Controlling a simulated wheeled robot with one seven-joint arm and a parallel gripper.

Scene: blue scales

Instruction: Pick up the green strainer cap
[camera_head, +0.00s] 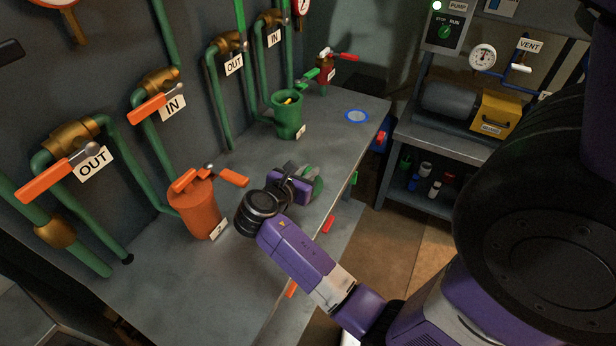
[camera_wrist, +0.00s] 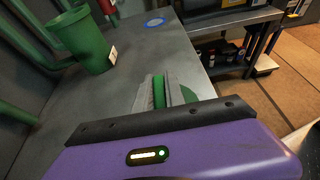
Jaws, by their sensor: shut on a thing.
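The green strainer cap (camera_head: 317,187) is in my gripper (camera_head: 306,182) above the front part of the grey workbench (camera_head: 150,275). In the wrist view the cap (camera_wrist: 172,92) shows as a green disc edge between the two grey fingers, partly hidden by them. My gripper (camera_wrist: 167,97) is shut on it. In the head view most of the cap is behind the purple gripper body. I cannot tell how far the cap is above the bench top.
An open green strainer pot (camera_head: 288,115) stands farther back; it also shows in the wrist view (camera_wrist: 80,40). A blue ring (camera_head: 356,116) lies near the bench's far end. An orange pot (camera_head: 196,208) with handles stands left of my gripper. Pipes line the wall.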

